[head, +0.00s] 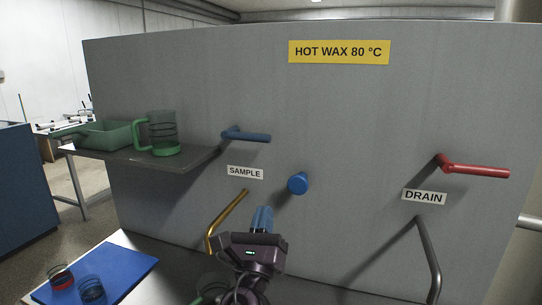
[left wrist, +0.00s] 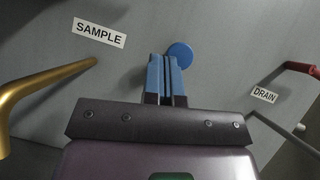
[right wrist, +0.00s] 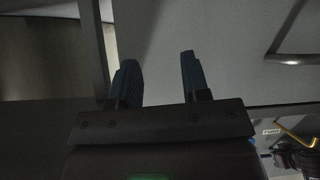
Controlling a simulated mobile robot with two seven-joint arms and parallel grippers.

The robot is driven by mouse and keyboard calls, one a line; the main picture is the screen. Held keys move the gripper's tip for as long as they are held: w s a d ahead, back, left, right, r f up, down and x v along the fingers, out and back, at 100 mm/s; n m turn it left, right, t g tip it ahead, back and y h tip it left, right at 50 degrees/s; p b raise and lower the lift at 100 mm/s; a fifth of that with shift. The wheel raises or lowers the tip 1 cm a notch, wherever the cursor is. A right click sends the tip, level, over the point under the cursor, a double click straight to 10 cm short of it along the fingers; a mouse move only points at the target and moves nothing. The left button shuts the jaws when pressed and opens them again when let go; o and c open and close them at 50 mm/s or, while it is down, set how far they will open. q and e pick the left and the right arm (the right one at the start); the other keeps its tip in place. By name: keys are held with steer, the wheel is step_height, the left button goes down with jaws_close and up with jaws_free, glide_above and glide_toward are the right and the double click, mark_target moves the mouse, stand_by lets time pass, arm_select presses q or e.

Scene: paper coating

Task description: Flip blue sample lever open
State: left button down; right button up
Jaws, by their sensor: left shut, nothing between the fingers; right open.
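The blue sample lever (head: 250,137) sticks out from the grey panel above the SAMPLE label (head: 245,173) and lies nearly horizontal, pointing right. My left gripper (head: 262,217) is shut and empty, below and slightly right of the lever and apart from it. In the left wrist view its blue fingers (left wrist: 166,78) are together, beside the round blue knob (left wrist: 180,54); the lever is out of that view. A brass spout (head: 224,220) comes out below the label. My right gripper (right wrist: 158,75) is open and empty in the right wrist view, away from the lever.
A red drain lever (head: 475,170) and a grey drain pipe (head: 430,255) are at the right. A shelf (head: 205,160) at left holds a green-handled beaker (head: 163,133) and a green tray (head: 105,134). A blue mat (head: 125,265) bears small jars. Another glass vessel is partly hidden by the left gripper.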

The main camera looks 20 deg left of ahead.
mark_target(250, 135)
arm_select(q)
steer(key=p+x, duration=0.1)
steer(key=x, duration=0.3)
steer(key=s+r+p+x, duration=0.1)
steer(key=x, duration=0.3)
steer(key=r+p+x, duration=0.1)
steer(key=p+x, duration=0.1)
steer(key=x, duration=0.2)
steer(key=shift+a+r, duration=0.2)
steer(key=shift+r, duration=0.25)
arm_select(e)
step_height(250, 135, up, 3)
steer(key=shift+d+f, duration=0.1)
steer(key=shift+d, duration=0.05)
arm_select(q)
steer(key=shift+w, duration=0.1)
arm_select(e)
steer(key=shift+w+t, duration=0.1)
steer(key=shift+t, duration=0.2)
